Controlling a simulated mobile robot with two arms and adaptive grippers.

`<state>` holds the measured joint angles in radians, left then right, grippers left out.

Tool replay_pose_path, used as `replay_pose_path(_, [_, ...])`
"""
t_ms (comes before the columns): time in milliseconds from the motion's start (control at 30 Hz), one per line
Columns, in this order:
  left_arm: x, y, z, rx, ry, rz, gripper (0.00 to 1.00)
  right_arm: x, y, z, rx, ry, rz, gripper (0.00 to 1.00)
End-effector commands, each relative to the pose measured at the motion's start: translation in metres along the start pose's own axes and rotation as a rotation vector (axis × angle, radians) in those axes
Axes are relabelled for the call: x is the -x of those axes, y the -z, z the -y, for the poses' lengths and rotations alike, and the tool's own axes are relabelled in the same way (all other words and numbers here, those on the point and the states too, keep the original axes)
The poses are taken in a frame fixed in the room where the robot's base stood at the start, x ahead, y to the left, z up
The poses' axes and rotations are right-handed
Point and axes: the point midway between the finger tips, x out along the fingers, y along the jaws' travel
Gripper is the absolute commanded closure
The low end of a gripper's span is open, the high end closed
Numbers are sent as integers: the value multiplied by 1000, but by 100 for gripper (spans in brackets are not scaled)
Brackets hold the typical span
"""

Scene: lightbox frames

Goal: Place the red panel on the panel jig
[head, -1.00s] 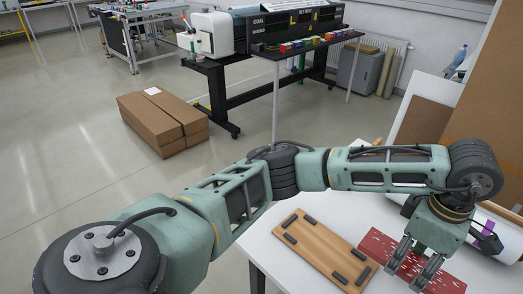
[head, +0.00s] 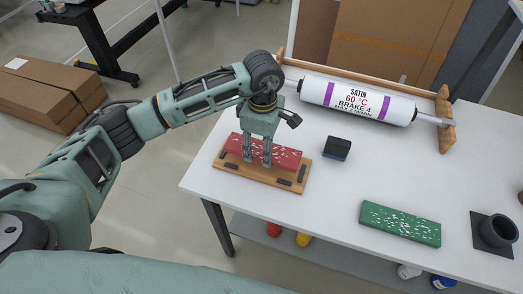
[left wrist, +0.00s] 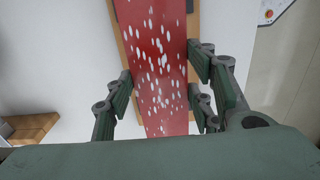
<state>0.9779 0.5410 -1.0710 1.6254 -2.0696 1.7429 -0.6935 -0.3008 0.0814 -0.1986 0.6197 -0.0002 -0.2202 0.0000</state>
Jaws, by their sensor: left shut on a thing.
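The panel jig (head: 253,180) is a wooden board with dark blocks along its edges, on the white table near its left edge. My left gripper (head: 257,162) points down over the jig, shut on the red panel (head: 286,158). The panel is red with white flecks and lies lengthwise over the jig. I cannot tell whether it touches the board. In the left wrist view, the red panel (left wrist: 157,62) runs between the finger pairs, with wood showing along its sides. The fingers hide part of it. My right gripper is out of view.
A green flecked panel (head: 400,223) lies at the front right of the table. A small black block (head: 337,148) is right of the jig. A white roll (head: 355,101) lies along the back on a wooden stand. A dark cup (head: 497,231) stands at the far right.

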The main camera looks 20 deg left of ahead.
Motion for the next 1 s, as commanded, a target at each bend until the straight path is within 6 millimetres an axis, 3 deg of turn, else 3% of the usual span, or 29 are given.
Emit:
replay_pose_path(133, [-8, 1, 1, 0, 2, 2, 83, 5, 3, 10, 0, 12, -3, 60])
replay_pose_path(400, [-41, 1, 1, 1, 1, 1, 83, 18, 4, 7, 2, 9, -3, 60])
replay_pose_path(733, [-46, 1, 0, 0, -1, 1, 83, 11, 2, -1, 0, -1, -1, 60])
replay_pose_path(767, [-45, 1, 0, 0, 0, 1, 49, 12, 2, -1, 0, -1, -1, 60])
replay_pose_path(1000, [-44, 1, 0, 0, 0, 1, 32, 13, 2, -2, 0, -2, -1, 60])
